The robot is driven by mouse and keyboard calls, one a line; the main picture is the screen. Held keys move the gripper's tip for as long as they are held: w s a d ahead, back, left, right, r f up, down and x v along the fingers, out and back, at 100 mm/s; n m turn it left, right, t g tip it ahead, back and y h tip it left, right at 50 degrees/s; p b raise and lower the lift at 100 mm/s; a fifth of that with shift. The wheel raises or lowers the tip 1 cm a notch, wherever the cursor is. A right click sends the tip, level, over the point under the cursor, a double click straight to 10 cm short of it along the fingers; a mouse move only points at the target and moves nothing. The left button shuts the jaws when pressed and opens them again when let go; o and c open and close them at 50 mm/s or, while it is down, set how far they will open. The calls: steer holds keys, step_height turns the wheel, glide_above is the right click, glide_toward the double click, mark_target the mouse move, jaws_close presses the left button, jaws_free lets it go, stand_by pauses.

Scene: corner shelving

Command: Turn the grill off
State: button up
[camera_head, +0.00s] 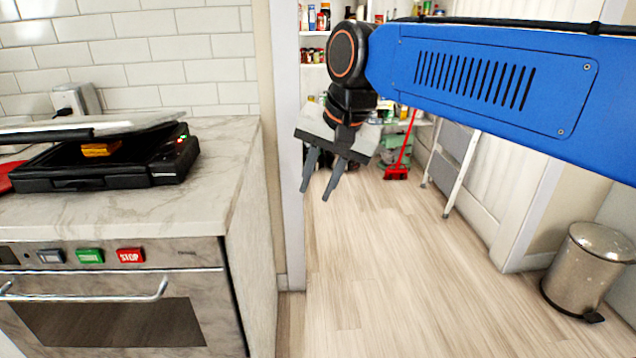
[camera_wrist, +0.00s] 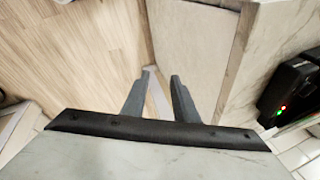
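The grill (camera_head: 110,165) is a black contact grill on the marble counter at the left of the head view. Its silver lid (camera_head: 110,124) is raised at a slant over an orange-yellow item (camera_head: 101,149). A small red and a green light (camera_head: 182,138) show on its right end. In the wrist view the grill's dark end (camera_wrist: 288,94) with the red and green lights is at the right edge. My gripper (camera_head: 321,196) is open and empty, in the air right of the counter and apart from the grill. Its fingers also show in the wrist view (camera_wrist: 157,90).
The marble counter (camera_head: 215,190) stands over an oven (camera_head: 110,300) with a green button (camera_head: 89,256) and a red STOP button (camera_head: 130,255). A wall socket plug (camera_head: 75,100) is behind the grill. A bin (camera_head: 590,265) stands at right. The wooden floor (camera_head: 400,270) is clear.

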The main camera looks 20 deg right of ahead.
steer(key=o, duration=0.5)
steer(key=shift+c, duration=0.2)
step_height(320, 180, up, 24)
steer(key=n, duration=1.3)
glide_above(167, 145)
steer(key=s+d, duration=0.4)
steer(key=s, duration=0.3)
steer(key=shift+y, duration=0.3)
steer(key=x, duration=1.8)
steer(key=shift+w+a+r, duration=0.1)
steer(key=shift+w+r, duration=0.05)
steer(key=c, duration=1.1)
